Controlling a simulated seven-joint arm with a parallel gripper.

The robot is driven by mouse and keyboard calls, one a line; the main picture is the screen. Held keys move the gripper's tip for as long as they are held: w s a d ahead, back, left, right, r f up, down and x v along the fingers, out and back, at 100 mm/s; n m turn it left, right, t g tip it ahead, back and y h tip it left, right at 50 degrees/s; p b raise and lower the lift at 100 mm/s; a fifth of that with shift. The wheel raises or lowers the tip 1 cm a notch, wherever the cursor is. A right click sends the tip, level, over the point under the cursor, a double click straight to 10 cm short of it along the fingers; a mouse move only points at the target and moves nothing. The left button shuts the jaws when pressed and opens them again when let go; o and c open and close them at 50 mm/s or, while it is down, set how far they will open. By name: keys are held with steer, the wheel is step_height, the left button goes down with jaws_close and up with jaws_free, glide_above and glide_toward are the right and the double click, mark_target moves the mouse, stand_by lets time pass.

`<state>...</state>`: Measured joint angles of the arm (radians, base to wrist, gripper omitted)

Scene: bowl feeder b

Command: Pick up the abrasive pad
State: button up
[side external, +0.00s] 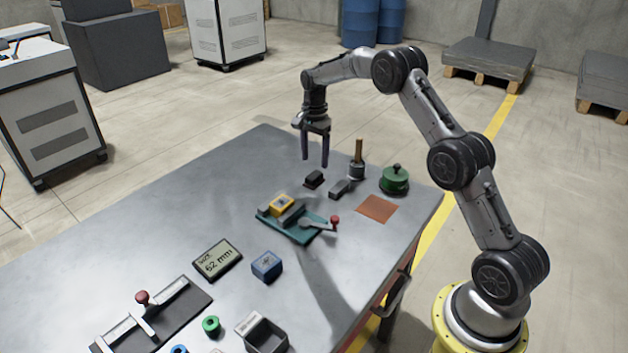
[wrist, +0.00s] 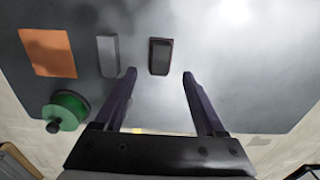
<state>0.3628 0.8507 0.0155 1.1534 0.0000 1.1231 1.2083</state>
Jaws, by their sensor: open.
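A flat orange-brown square (side external: 378,208), which looks like the abrasive pad, lies on the table near its right edge. It also shows at the upper left of the wrist view (wrist: 47,52). My gripper (side external: 315,162) is open and empty above the table, to the left of and beyond the square. In the wrist view, my gripper's fingers (wrist: 159,74) point toward a small dark block (wrist: 160,56), with the square well off to the left. The dark block (side external: 314,179) lies below the fingertips, apart from them.
A grey block (side external: 340,189) lies between the dark block and the square. A green lidded pot (side external: 395,180) and a wooden-handled tool (side external: 357,160) stand close by. A teal fixture with a red-knobbed lever (side external: 300,234) sits nearer the camera. The table's far left (side external: 240,165) is clear.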

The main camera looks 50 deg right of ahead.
mark_target(314, 175)
steer(key=shift+a+f, duration=0.15)
steer(key=shift+f, duration=2.85)
jaws_close()
